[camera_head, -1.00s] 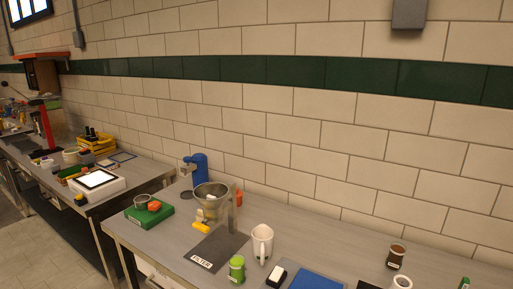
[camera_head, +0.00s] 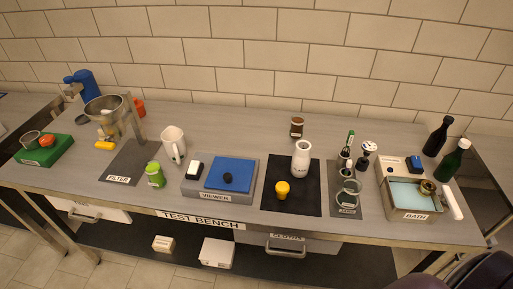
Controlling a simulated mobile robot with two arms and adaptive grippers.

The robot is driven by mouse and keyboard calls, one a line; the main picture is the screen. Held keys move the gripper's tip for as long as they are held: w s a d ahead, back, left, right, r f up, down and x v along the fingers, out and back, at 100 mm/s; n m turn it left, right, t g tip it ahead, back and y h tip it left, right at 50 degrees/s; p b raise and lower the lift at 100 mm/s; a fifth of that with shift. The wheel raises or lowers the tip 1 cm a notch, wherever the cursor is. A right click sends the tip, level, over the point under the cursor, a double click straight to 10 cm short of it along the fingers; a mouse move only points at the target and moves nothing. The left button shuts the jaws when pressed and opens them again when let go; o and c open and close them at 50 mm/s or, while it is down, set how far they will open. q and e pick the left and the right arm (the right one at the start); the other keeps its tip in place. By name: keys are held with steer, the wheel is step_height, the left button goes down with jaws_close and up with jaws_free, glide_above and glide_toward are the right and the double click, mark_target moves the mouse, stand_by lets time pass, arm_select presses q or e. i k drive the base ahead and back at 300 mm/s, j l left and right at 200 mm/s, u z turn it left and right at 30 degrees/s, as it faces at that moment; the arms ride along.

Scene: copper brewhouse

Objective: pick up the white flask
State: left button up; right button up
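A yellow knob-like object (camera_head: 282,189) stands on the same mat, in front and to the left of the flask. Nothing hides the flask. Neither of my grippers can be made out in the head view.
The test bench (camera_head: 340,120) runs along a tiled wall. A viewer box (camera_head: 232,196) and white jug (camera_head: 173,144) are left of the flask. A brown cup (camera_head: 297,126) stands behind it. A glass beaker (camera_head: 348,195) and the bath (camera_head: 408,197) are to the right.

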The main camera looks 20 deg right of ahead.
mark_target(300, 158)
steer(key=l+z, duration=0.1)
steer(key=z, duration=1.45)
steer(key=i+l+u, duration=0.2)
steer(key=l+u, duration=0.15)
steer(key=l, duration=0.25)
steer(key=i+l+u, duration=0.2)
steer(key=l, duration=0.15)
steer(key=k+j, duration=0.05)
steer(key=k, duration=0.05)
